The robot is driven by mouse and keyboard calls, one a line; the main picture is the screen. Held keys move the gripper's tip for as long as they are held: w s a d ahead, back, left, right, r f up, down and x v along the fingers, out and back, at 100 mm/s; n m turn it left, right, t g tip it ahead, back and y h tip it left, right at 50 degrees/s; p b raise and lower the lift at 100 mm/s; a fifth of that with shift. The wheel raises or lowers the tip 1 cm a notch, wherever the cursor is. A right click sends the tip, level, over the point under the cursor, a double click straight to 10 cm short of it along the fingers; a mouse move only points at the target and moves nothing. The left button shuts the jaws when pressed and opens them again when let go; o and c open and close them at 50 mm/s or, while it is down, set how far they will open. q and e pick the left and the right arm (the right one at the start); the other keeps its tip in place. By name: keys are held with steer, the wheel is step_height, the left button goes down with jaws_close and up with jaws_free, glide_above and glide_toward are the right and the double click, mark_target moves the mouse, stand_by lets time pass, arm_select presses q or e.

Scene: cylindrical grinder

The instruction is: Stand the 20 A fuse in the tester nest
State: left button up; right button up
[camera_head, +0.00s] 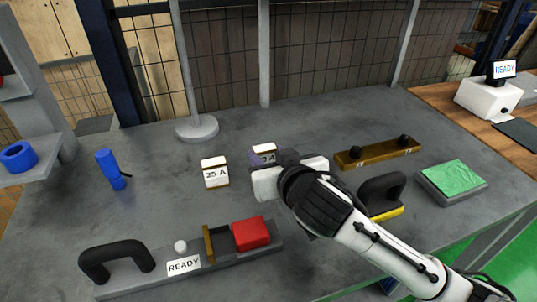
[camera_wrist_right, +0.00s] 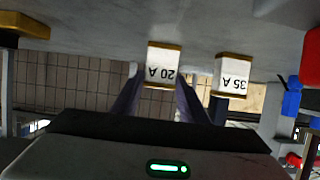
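The 20 A fuse, a white block with a brass-coloured end (camera_wrist_right: 163,65), stands on the grey bench; its label shows upside down in the right wrist view. In the head view the fuse (camera_head: 264,150) is partly hidden by my right gripper (camera_head: 268,168). My right gripper's two purple fingers (camera_wrist_right: 160,92) are apart, one on each side of the fuse, with a small gap visible on at least one side. A grey fixture marked READY (camera_head: 184,265), with a red block (camera_head: 251,233) and a brass-coloured plate, lies at the front; I cannot tell which part is the nest. My left gripper is not in view.
Another labelled fuse (camera_head: 215,172) stands left of the gripper; it reads 35 A in the wrist view (camera_wrist_right: 231,76). A brass-coloured bar (camera_head: 377,152), a black handle (camera_head: 382,191) and a green-topped pad (camera_head: 453,176) lie right.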

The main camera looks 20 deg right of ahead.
steer(key=o, duration=0.3)
steer(key=shift+o, duration=0.2)
